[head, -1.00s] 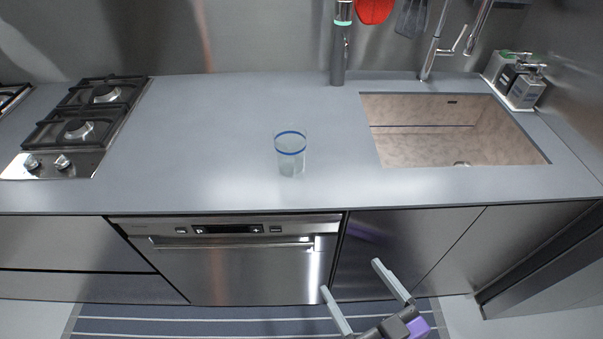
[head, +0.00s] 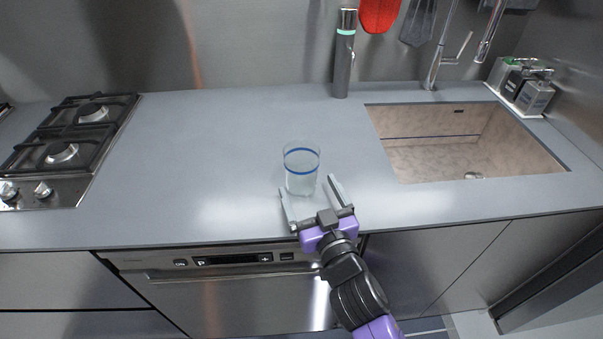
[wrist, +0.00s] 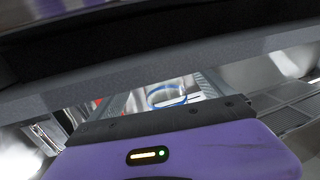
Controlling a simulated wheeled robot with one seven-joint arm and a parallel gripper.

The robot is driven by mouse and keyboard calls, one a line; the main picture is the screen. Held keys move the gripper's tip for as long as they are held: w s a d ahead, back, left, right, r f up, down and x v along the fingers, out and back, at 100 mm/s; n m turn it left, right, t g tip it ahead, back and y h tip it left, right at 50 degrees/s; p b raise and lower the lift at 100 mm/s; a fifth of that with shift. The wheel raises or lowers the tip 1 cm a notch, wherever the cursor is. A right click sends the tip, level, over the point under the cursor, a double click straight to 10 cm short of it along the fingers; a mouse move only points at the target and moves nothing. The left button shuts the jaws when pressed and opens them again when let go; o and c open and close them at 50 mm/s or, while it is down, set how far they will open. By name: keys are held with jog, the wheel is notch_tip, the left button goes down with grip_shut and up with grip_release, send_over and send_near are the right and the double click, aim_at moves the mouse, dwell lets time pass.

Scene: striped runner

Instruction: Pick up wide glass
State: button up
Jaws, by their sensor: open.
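The wide glass (head: 301,168) is clear with a blue band near its rim. It stands upright on the grey counter (head: 220,140), left of the sink. My gripper (head: 311,192) is open and empty, with its two fingers at the near side of the glass, pointing toward it. In the head view the fingertips overlap the lower part of the glass; I cannot tell whether they touch it. In the wrist view the blue band of the glass (wrist: 167,95) shows beyond the purple gripper body, and most of the glass is hidden.
A gas hob (head: 72,140) is at the left. A sink (head: 470,150) with a tap (head: 440,60) is at the right, with dispensers (head: 525,88) behind its right corner. A dark cylinder (head: 344,55) stands at the back wall. The counter around the glass is clear.

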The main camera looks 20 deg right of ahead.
aim_at(307, 185)
jog(key=w, duration=0.1)
jog(key=w+p, duration=0.1)
jog(key=w, duration=0.2)
jog(key=shift+w+d+r+p, duration=0.1)
jog(key=shift+w+r+p, duration=0.1)
jog(key=shift+r+p, duration=0.2)
jog(key=shift+w+f, duration=0.1)
jog(key=shift+w, duration=0.3)
jog(key=c, duration=1.7)
jog(key=shift+o, duration=0.2)
